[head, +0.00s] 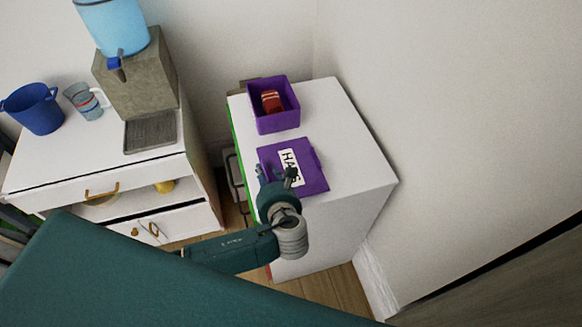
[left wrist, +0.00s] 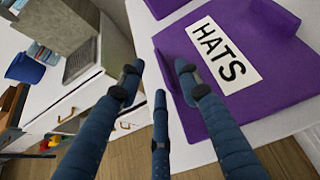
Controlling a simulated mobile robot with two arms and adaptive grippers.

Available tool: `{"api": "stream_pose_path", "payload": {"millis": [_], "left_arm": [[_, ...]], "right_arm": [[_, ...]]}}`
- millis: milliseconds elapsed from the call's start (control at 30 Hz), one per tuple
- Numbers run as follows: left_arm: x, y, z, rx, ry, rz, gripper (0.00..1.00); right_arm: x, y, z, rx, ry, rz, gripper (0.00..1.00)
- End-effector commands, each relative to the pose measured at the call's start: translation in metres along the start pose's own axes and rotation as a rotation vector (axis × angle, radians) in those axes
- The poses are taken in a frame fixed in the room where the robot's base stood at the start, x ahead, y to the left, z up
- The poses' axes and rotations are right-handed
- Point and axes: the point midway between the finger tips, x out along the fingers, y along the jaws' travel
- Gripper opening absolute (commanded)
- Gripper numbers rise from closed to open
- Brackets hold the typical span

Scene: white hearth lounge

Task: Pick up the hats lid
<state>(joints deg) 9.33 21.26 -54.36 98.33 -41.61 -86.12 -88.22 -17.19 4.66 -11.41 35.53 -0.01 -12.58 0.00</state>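The hats lid (head: 309,174) is a flat purple square with a white label reading HATS. It lies on the white cabinet top, in front of an open purple box (head: 272,121) that holds a red striped item (head: 271,101). In the left wrist view the lid (left wrist: 275,75) fills the upper right. I cannot tell whether a fingertip touches the lid. My right gripper is not in view.
The white cabinet top (head: 352,150) is clear to the right of the lid, with a wall beyond.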

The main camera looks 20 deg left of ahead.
Motion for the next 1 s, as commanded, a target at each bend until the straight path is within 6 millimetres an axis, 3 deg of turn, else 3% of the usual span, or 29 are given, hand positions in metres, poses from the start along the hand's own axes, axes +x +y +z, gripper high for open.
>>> {"api": "stream_pose_path", "payload": {"millis": [300,600,767,1000], "left_arm": [[0.043,0.001,0.003,0.0,-0.001,0.002,0.34],[0.048,0.0,0.002,-0.002,0.001,-0.001,0.34],[0.048,0.0,0.002,-0.002,0.001,-0.001,0.03],[0.047,0.0,0.003,-0.003,0.0,-0.001,0.0]], "right_arm": [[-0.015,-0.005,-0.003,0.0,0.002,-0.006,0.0],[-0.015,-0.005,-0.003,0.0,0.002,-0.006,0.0],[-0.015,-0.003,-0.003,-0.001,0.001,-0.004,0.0],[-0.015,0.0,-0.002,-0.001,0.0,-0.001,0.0]]}}
